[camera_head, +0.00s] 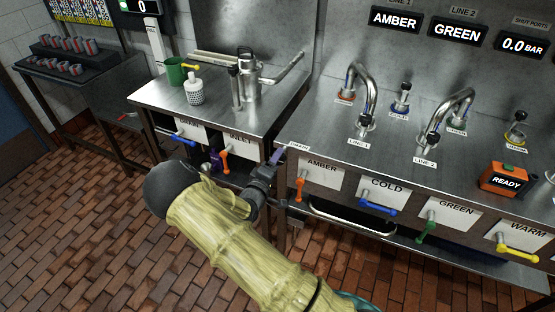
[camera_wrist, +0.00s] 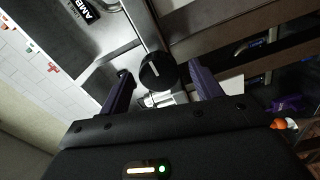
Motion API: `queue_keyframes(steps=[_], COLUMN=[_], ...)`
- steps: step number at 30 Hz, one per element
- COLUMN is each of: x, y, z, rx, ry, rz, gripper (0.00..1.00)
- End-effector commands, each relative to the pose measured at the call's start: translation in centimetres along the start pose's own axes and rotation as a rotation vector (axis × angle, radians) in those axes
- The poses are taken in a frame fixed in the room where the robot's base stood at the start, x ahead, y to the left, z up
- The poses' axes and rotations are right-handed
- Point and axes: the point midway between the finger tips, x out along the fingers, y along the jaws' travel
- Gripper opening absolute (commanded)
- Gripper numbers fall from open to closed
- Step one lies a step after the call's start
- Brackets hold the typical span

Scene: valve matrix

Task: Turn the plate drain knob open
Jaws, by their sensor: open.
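The knob (camera_wrist: 158,70) is a round black dial with a white pointer line, seen in the wrist view. It sits on the steel edge between my two purple fingers. My gripper (camera_wrist: 160,75) is open, with one finger to either side of the knob and visible space between; I cannot tell whether either touches it. In the head view, my gripper (camera_head: 277,157) is at the left front corner of the right counter, beside a small DRAIN label (camera_head: 298,147). The knob itself is hidden there behind my gripper.
The right counter (camera_head: 330,135) carries taps and an orange READY box (camera_head: 503,180). Its front has an orange AMBER lever (camera_head: 299,189), a blue COLD lever (camera_head: 378,207) and others. The left counter (camera_head: 150,92) has an orange INLET lever (camera_head: 225,160) close to my arm.

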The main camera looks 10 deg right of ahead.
Motion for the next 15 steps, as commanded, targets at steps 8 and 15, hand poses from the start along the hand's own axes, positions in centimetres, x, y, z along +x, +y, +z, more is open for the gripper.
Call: queue_keyframes(steps=[8, 15], x=[-5.6, -10.4], y=[-0.1, -0.1], z=[-0.1, -0.1], rx=[0.0, 0.0], ry=[0.004, 0.005], rz=[-0.002, -0.001], gripper=[0.64, 0.64])
